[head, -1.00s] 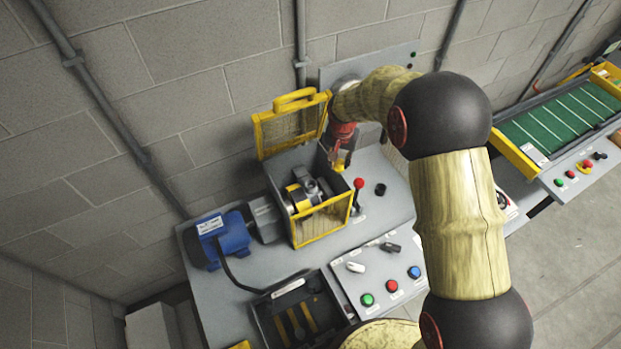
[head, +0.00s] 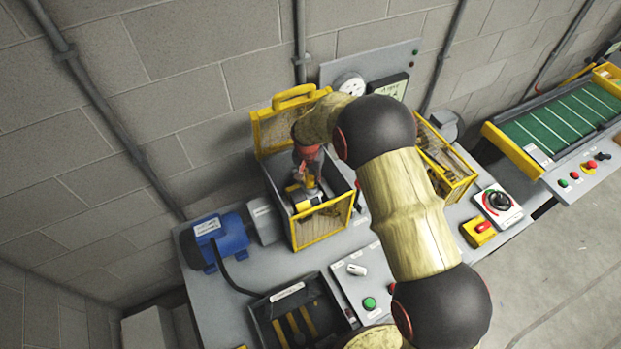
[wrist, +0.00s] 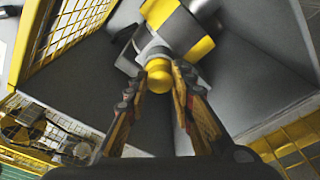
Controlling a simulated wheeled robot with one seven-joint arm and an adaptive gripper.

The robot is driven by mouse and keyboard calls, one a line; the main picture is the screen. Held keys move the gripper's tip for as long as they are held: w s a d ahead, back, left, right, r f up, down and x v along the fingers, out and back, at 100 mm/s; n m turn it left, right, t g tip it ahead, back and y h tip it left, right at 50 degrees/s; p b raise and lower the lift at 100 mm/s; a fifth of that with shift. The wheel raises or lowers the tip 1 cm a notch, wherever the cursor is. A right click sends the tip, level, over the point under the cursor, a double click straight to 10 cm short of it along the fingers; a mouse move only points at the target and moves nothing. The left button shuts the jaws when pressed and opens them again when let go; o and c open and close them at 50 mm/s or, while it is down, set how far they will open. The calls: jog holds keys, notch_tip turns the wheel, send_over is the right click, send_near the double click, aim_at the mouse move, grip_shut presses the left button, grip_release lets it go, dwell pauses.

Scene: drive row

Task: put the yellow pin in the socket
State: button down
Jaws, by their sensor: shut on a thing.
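My gripper (wrist: 160,78) is shut on the yellow pin (wrist: 158,73), whose rounded end shows between the fingertips in the wrist view. Just beyond the pin is a grey and yellow coupling (wrist: 186,32) with a pale round boss (wrist: 155,50). The pin overlaps this boss in the picture; I cannot tell whether it touches or has entered a hole. The socket itself is not plainly visible. In the head view my gripper (head: 307,180) is inside the open yellow-framed guard box (head: 322,224), over the coupling. There the pin is hidden by the gripper and arm.
The raised mesh lid (head: 272,130) stands behind the box. A blue motor (head: 222,238) is at its left. A black tray (head: 298,312) and a button panel (head: 362,284) lie in front. Another yellow mesh guard (head: 447,165) stands to the right, beyond my arm.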

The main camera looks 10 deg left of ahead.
aim_at(309, 187)
jog(key=shift+f, duration=0.1)
jog(key=c, duration=1.6)
grip_release()
jog(key=shift+o, duration=0.5)
notch_tip(309, 187, up, 12)
jog(key=s+b, duration=0.1)
jog(key=shift+s+b, duration=0.35)
jog(key=shift+a, duration=0.1)
